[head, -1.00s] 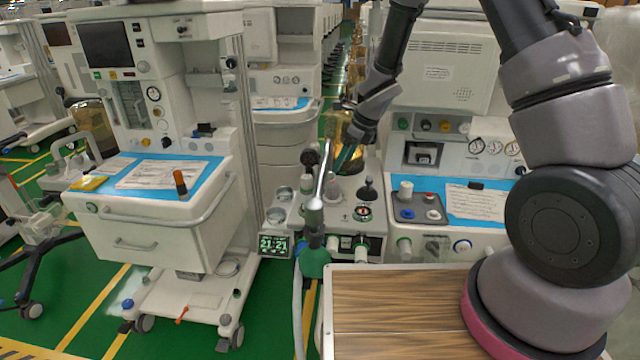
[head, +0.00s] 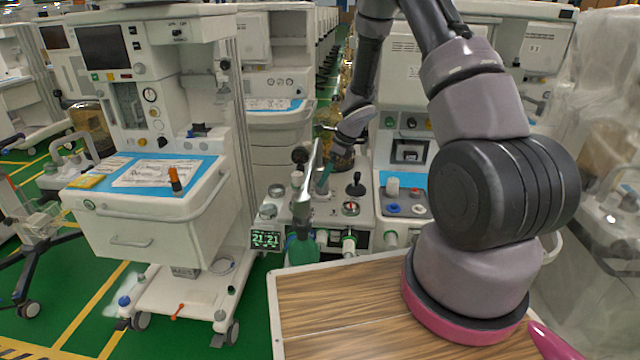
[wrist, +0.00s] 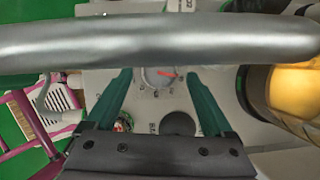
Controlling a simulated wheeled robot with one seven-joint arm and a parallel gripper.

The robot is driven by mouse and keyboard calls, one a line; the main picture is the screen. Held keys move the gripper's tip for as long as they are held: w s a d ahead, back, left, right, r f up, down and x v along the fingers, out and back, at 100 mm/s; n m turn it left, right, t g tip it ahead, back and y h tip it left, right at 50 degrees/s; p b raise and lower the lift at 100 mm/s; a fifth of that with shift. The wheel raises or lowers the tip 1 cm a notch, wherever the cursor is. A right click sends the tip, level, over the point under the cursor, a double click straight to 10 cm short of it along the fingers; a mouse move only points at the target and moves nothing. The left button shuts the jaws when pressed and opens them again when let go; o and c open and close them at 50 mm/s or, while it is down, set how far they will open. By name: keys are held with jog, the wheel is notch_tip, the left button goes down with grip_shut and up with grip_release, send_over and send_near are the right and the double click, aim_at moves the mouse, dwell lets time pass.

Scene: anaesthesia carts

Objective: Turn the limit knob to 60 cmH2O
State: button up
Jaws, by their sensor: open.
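My gripper (wrist: 159,75) is open, with one green finger on each side of the knob. I cannot tell whether the fingers touch it. In the head view my gripper (head: 323,181) reaches down over the grey-white panel (head: 325,212). There the knob is not clearly visible behind the gripper and a metal tube.
A thick silver tube (wrist: 150,38) crosses the wrist view close to the camera. An amber canister (wrist: 292,88) is at the right. A small screen (head: 266,240) sits front left.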

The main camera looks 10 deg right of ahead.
jog(key=shift+x, duration=1.9)
jog(key=shift+d, duration=0.1)
jog(key=c, duration=1.4)
jog(key=shift+o, duration=0.2)
jog(key=shift+m+t+h, duration=0.6)
jog(key=shift+m+t, duration=0.1)
jog(key=shift+m, duration=1.6)
jog(key=o, duration=1.4)
jog(key=shift+c, duration=0.2)
